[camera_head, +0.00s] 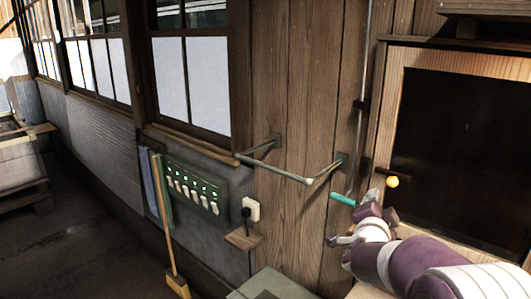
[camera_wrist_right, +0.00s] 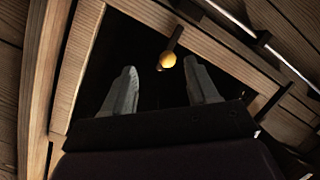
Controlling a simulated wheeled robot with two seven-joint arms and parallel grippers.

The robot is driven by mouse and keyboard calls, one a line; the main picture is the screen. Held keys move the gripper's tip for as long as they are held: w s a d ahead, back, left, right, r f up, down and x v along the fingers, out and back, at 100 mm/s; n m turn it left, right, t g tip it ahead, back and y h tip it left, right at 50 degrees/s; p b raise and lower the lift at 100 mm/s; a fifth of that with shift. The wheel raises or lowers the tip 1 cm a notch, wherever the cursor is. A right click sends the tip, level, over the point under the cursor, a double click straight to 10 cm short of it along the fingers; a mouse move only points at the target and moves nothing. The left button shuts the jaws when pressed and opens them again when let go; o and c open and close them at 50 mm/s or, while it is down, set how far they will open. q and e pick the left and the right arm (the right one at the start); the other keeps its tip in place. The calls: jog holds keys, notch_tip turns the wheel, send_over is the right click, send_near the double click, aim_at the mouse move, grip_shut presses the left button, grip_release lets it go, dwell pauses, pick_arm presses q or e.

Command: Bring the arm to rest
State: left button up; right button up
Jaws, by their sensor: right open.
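My right gripper (camera_head: 354,213) is at the end of my purple and white arm, in front of the wooden wall at the lower right of the head view. In the right wrist view its two grey fingers (camera_wrist_right: 161,70) stand apart with nothing between them. A yellow ball-shaped knob (camera_head: 392,181) on a dark bar shows beyond the fingers; it also shows in the right wrist view (camera_wrist_right: 167,60). A teal handle-like piece (camera_head: 342,199) appears close to the gripper; contact cannot be told. No mould can be made out clearly. My left gripper is out of view.
A green metal rail (camera_head: 280,172) juts from the wall left of the gripper. A wooden-framed dark opening (camera_head: 455,150) lies at the right, and a thin vertical rod (camera_head: 363,85) beside it. A switch panel (camera_head: 193,187), socket (camera_head: 252,210) and broom (camera_head: 162,215) are further left.

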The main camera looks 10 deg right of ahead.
jog(key=s+a+f+n+g+y, duration=0.3)
jog(key=a+f+n+y, duration=0.45)
jog(key=f, duration=0.45)
jog(key=s+a+f+n+g, duration=0.3)
jog(key=s+f, duration=0.1)
jog(key=s, duration=0.3)
jog(key=s+a+f+n+g+y+b, duration=0.1)
jog(key=s+a+f+n+g, duration=0.2)
jog(key=s, duration=0.4)
jog(key=s+a+f+n+g+y, duration=0.1)
jog(key=s+a+f+n+g, duration=0.1)
jog(key=s, duration=0.5)
notch_tip(320, 180, down, 3)
jog(key=shift+s+a+r+n+g, duration=0.15)
jog(key=shift+s+a+n+g, duration=0.2)
jog(key=shift+n+g, duration=0.6)
